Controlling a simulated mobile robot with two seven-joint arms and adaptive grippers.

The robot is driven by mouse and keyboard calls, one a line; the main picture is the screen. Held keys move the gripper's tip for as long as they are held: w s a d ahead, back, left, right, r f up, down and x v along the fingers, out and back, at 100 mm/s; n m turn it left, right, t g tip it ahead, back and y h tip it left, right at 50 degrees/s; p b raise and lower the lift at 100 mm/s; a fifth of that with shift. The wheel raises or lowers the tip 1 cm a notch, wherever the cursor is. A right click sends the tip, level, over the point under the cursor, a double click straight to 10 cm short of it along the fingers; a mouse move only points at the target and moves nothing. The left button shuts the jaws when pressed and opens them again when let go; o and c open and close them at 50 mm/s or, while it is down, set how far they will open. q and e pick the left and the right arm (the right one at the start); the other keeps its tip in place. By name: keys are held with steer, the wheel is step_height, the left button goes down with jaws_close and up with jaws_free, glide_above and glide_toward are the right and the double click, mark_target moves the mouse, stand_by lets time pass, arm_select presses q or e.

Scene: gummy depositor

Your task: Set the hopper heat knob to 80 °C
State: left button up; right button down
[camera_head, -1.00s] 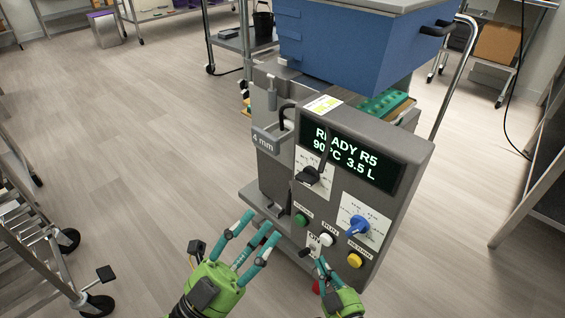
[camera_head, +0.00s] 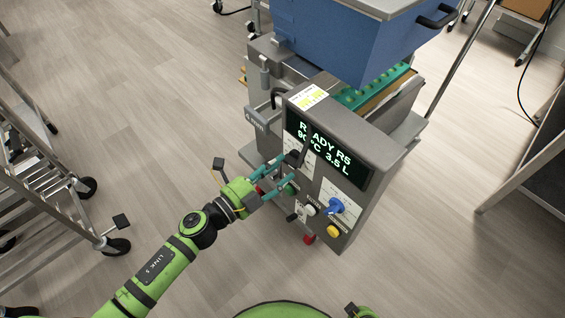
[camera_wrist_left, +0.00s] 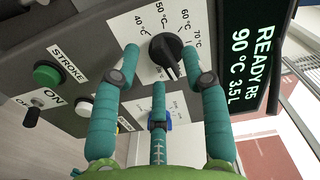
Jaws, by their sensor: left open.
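The black heat knob (camera_head: 294,158) sits on the grey front panel below the display (camera_head: 325,152), which reads READY R5, 90 °C, 3.5 L. In the left wrist view the knob (camera_wrist_left: 166,50) has a dial with 40 to 70 °C readable. Its pointer is turned toward the bottom of that picture, away from those figures; the marks there are partly hidden by fingers. My left gripper (camera_head: 285,168) is open at the panel. In the wrist view its teal fingertips (camera_wrist_left: 160,62) stand on both sides of the knob; contact cannot be told. Only a green and black piece of my right arm shows at the bottom edge.
Below the heat knob are a green button (camera_head: 289,188), a white button (camera_head: 310,209), a toggle switch (camera_head: 294,217), a blue knob (camera_head: 337,206) and a yellow button (camera_head: 333,231). A blue hopper (camera_head: 345,40) stands above. A metal rack (camera_head: 45,180) is at left; floor between is clear.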

arm_select(q)
steer(key=shift+x, duration=0.8)
jaws_close()
